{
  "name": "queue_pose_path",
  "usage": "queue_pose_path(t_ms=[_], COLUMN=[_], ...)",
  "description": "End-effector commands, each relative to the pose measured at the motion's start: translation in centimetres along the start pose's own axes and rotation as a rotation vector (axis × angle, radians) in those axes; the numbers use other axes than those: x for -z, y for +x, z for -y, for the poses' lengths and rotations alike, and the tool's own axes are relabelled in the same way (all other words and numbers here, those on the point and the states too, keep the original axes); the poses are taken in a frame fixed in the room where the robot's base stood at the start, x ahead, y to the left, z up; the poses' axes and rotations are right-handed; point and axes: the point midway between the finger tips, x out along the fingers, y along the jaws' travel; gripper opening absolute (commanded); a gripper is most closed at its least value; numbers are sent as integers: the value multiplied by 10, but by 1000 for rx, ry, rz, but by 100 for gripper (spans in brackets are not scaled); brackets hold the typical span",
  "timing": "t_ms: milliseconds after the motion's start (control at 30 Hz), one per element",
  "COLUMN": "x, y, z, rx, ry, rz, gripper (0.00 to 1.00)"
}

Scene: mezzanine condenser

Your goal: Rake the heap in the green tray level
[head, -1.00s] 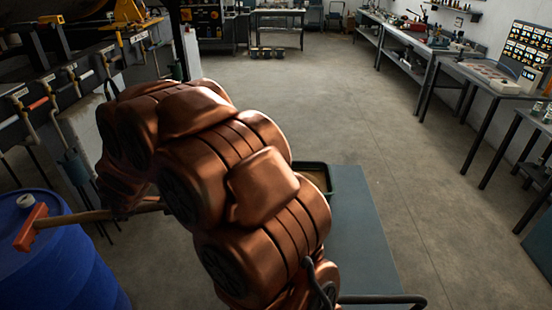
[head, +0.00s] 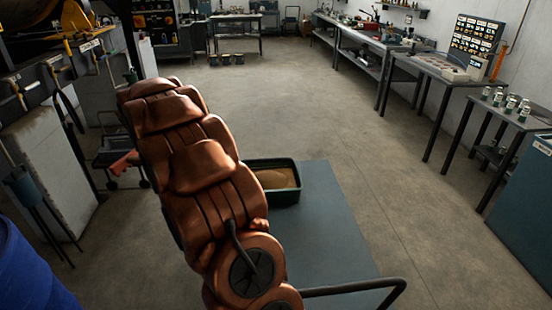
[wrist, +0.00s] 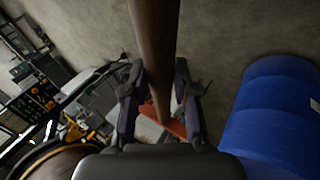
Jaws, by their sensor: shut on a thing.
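The green tray (head: 283,197) stands beyond my arm in the head view, at the far left end of a blue-grey flat surface. A tan heap (head: 276,178) lies in it; my arm hides the tray's left part. My gripper (wrist: 160,98) is shut around a wooden handle (wrist: 153,40) in the wrist view. A red rake head (wrist: 176,128) shows beyond the fingers. In the head view the rake head (head: 124,164) sticks out left of my arm, apart from the tray. My gripper is hidden there.
A blue drum (head: 28,270) stands at the lower left and also shows in the wrist view (wrist: 278,115). The blue-grey surface (head: 325,225) is bare in front of the tray. Benches (head: 470,82) line the right wall. The floor between is clear.

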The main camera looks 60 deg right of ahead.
Motion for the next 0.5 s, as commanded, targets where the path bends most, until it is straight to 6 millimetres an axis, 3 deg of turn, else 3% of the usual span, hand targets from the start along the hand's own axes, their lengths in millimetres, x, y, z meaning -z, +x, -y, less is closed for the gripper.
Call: queue_pose_path(t_ms=[200, 500], x=[-52, -125], y=[30, 57], z=[-46, -88], rx=[-15, -18], ry=[132, 299], rz=[138, 318], gripper=[0, 0])
